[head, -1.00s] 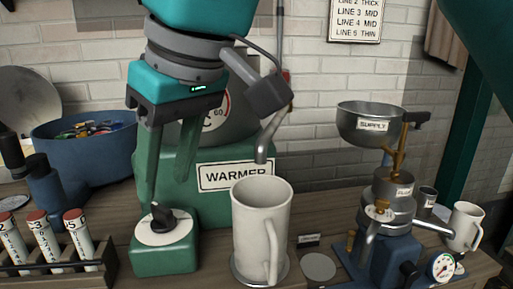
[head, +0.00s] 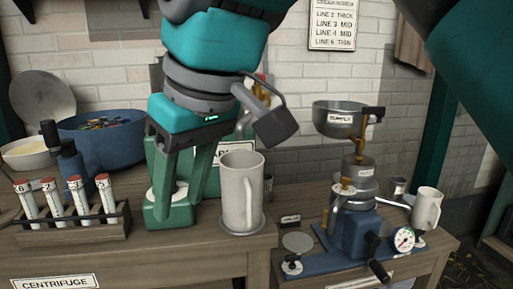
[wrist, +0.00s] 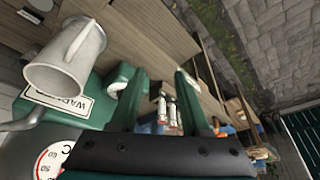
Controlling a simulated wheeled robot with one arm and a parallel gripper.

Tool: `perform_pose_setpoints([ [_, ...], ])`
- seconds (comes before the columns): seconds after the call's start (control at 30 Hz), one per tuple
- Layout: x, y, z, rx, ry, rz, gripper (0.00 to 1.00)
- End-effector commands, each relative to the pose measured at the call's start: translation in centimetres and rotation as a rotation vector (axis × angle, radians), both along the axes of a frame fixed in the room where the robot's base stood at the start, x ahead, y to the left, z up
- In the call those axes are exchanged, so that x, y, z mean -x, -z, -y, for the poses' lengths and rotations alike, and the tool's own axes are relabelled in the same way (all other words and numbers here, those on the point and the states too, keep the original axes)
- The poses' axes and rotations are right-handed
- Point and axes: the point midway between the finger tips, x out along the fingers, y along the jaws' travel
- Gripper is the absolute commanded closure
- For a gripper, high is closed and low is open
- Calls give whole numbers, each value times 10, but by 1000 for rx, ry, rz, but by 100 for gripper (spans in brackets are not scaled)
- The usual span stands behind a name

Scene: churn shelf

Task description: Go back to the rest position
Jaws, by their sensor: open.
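My gripper (head: 176,208) is open and empty. In the head view its two green fingers hang down in front of the green warmer (head: 173,215), left of the white mug, and hide much of the warmer. The mug (head: 238,190) stands upright on the round plate at the warmer's right, apart from the fingers. In the wrist view the fingers (wrist: 158,82) are spread with nothing between them. The mug (wrist: 65,58) and the WARMER label (wrist: 58,95) show there at the left.
A rack (head: 75,232) of several red-capped tubes stands at left, with a blue bowl (head: 105,145) behind. At right is a blue machine (head: 362,235) with a SUPPLY bowl (head: 340,118) and another white mug (head: 426,208). A sign hangs on the brick wall.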

Motion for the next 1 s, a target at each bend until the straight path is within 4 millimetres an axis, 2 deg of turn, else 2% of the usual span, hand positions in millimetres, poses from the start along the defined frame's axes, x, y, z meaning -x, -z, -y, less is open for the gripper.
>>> perform_pose_setpoints([
  [0.17,-10,22,17,11,78,-35,54],
  [0.37,-21,58,43,33,192,-92,54],
  [0.47,-25,84,64,49,270,-128,54],
  [0.57,-25,118,91,72,371,-174,54],
  [0.77,-7,194,147,130,566,-273,54],
  [0.87,9,232,173,159,654,-321,54],
  [1.0,42,282,204,201,762,-384,54],
])
